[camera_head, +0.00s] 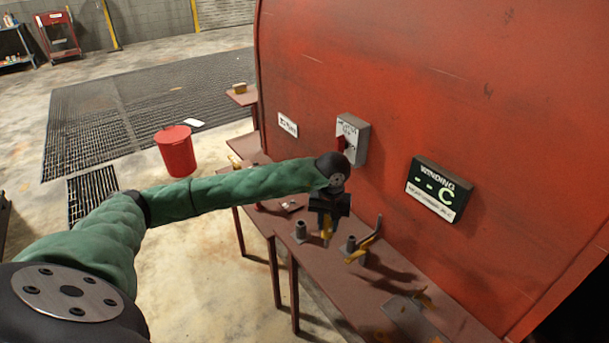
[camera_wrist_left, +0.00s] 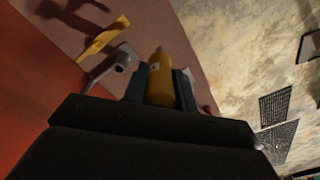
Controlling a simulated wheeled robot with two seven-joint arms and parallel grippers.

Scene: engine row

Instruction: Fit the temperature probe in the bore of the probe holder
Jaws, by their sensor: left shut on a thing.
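My left gripper (camera_head: 328,220) is above the red-brown bench and shut on a yellow, rounded rod, which I take as the temperature probe (camera_head: 327,236). In the left wrist view the probe (camera_wrist_left: 161,80) sits between the two fingers and points away from the wrist. I cannot tell which is the probe holder; no bore opening shows clearly. My right gripper is not in view.
The red-brown bench (camera_head: 330,288) runs along a large red engine wall (camera_head: 400,80). A grey switch box (camera_head: 352,138) and a dark display (camera_head: 440,188) are on the wall. A bent grey pipe (camera_head: 371,236) rises near the probe. A red bucket (camera_head: 176,152) stands on the floor.

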